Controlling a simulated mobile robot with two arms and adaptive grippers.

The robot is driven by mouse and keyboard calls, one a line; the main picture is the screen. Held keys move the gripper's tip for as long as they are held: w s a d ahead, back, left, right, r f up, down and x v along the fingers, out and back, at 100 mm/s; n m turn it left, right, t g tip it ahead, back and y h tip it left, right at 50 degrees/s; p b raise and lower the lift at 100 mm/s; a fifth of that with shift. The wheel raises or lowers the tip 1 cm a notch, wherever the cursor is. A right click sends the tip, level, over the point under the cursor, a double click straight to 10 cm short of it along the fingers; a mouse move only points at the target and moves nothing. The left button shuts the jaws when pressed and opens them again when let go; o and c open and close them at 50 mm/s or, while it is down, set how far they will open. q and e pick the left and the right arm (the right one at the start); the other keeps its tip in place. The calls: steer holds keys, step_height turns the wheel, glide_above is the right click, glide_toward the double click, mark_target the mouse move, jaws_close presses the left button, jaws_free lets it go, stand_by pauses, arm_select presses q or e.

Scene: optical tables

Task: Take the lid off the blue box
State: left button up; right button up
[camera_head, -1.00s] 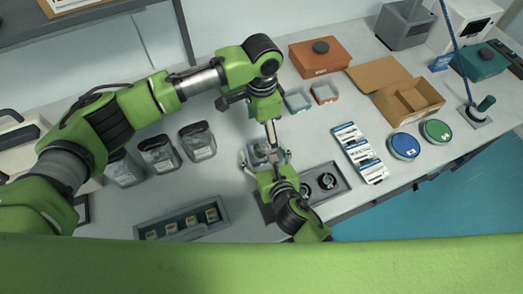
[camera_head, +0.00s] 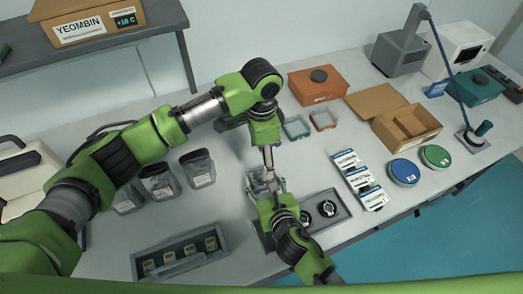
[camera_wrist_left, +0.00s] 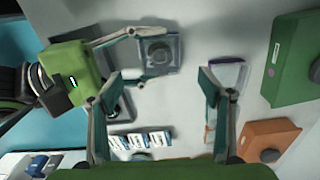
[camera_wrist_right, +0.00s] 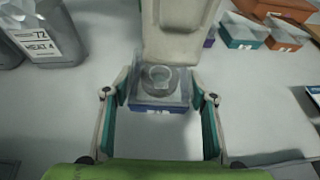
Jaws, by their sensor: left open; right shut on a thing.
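The blue box (camera_wrist_right: 158,106) sits on the table with a clear upper part, seemingly its lid (camera_wrist_right: 160,82), above its blue base. A round object shows through the clear part. In the left wrist view the clear part (camera_wrist_left: 160,52) lies between my right gripper's fingers. My right gripper (camera_head: 267,187) is shut on the box, one finger on each side. My left gripper (camera_head: 268,160) is open above the table, close to the box; one of its fingers hides part of the box's far side in the right wrist view. It holds nothing that I can see.
A dark tray with round parts (camera_head: 342,217) lies beside my right gripper. Small open trays (camera_head: 296,128) and an orange box (camera_head: 317,84) stand behind. Dark containers (camera_head: 198,168) stand left, a cardboard box (camera_head: 408,130) right. Bare table lies between the containers and my grippers.

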mark_target(261, 174)
arm_select(q)
step_height(261, 174, down, 9)
steer(key=shift+r, duration=0.2)
steer(key=c, duration=1.3)
steer(key=shift+c, duration=0.2)
steer(key=shift+r, duration=0.25)
arm_select(e)
steer(key=shift+d+f, duration=0.1)
